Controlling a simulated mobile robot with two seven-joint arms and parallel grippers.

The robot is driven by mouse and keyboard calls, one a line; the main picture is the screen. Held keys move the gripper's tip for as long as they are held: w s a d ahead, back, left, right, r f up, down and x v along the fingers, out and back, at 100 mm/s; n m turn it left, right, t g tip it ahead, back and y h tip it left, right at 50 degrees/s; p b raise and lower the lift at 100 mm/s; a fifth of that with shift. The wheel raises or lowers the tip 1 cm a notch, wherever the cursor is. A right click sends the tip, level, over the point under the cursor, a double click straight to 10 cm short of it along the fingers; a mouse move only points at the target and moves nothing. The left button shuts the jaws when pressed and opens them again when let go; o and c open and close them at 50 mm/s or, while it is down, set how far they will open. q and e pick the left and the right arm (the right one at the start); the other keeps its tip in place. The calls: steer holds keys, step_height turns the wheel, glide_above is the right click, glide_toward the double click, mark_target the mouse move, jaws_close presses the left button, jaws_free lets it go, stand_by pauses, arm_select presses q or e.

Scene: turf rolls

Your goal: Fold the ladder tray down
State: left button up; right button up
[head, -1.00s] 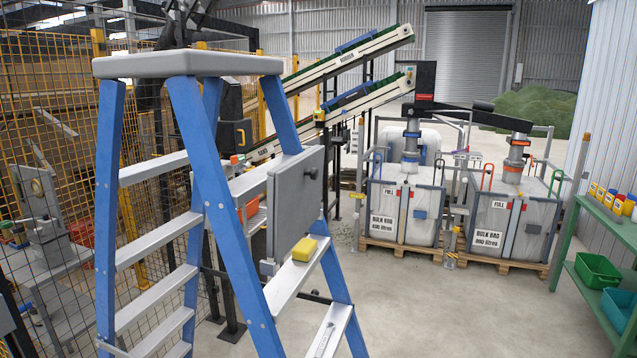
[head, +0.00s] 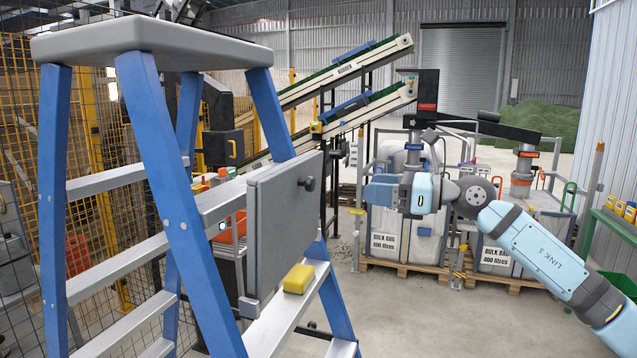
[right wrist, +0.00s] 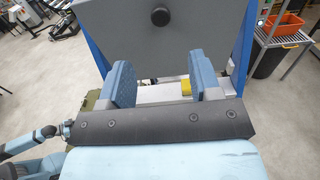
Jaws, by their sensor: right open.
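The ladder tray (head: 283,230) is a grey panel standing upright on the near right side of the blue ladder (head: 178,190). A dark round knob (head: 309,184) sits on its right-hand face. In the right wrist view the tray (right wrist: 205,40) fills the top middle, with the knob (right wrist: 160,17) near the top edge. My right gripper (head: 370,192) is right of the tray, pointing towards it, apart from it. Its two blue fingers (right wrist: 162,80) are spread with nothing between them, below the knob in that view.
A yellow block (head: 298,278) lies on a ladder step below the tray. Bulk bags on pallets (head: 400,235) stand behind my right arm. A green shelf (head: 615,225) is at the right, wire fencing (head: 20,130) at the left. The floor right of the ladder is open.

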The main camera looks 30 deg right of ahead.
mark_target(314, 184)
steer(key=p+x, duration=0.4)
steer(key=x, duration=0.7)
steer(key=shift+w+a+r, duration=0.15)
steer(key=shift+w, duration=0.05)
steer(key=shift+w+a+p, duration=0.3)
steer(key=shift+w+a, duration=0.15)
steer(key=shift+w, duration=0.1)
steer(key=shift+c, duration=0.5)
jaws_close()
steer(key=shift+f, duration=0.25)
